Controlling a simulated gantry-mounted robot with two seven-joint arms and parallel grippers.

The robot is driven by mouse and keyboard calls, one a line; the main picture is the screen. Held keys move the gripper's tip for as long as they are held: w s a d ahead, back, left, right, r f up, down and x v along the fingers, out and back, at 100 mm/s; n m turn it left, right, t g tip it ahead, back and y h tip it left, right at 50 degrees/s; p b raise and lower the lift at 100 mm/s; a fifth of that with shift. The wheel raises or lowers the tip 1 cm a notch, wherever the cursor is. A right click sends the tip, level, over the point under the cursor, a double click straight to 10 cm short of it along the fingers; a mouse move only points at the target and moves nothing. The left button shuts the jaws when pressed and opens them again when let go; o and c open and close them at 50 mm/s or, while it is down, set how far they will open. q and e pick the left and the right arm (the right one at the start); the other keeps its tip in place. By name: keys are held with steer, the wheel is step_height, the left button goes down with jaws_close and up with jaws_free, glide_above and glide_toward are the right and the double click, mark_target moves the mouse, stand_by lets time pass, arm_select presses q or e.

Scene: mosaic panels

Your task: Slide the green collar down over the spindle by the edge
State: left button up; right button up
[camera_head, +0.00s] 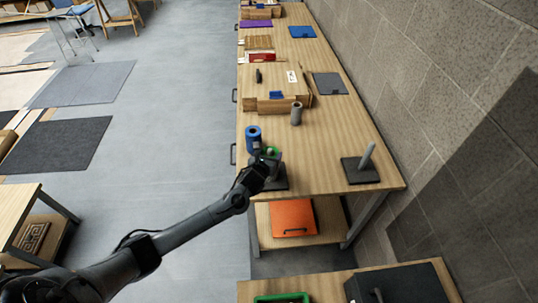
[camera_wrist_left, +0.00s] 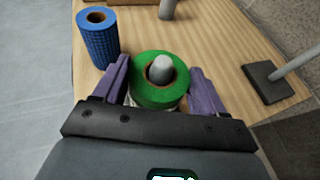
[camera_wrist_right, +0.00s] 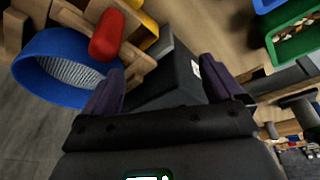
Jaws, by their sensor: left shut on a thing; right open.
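The green collar (camera_wrist_left: 160,92) is between the purple fingers of my left gripper (camera_wrist_left: 158,72), which is shut on it. The rounded grey tip of the spindle (camera_wrist_left: 160,68) shows through the collar's hole, so the collar is around the spindle's upper part. How far down it sits is hard to tell. In the head view the collar (camera_head: 271,152) is near the table's front left edge, above a dark square base (camera_head: 280,184) partly hidden by my arm. My right gripper (camera_wrist_right: 160,68) is open, with nothing between its fingertips; it is outside the head view.
A blue roll (camera_head: 253,138) stands just behind the collar. A second grey post on a black base (camera_head: 361,170) stands to the right. A grey cylinder (camera_head: 296,114) stands further back. The right wrist view shows a blue ring-shaped container (camera_wrist_right: 50,85) and a dark box (camera_wrist_right: 175,85).

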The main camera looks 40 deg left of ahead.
arm_select(q)
steer(key=o, duration=1.1)
steer(key=shift+s, duration=0.1)
steer(key=v, duration=1)
steer(key=shift+s+d, duration=0.15)
steer(key=shift+s, duration=0.15)
steer(key=shift+r, duration=0.2)
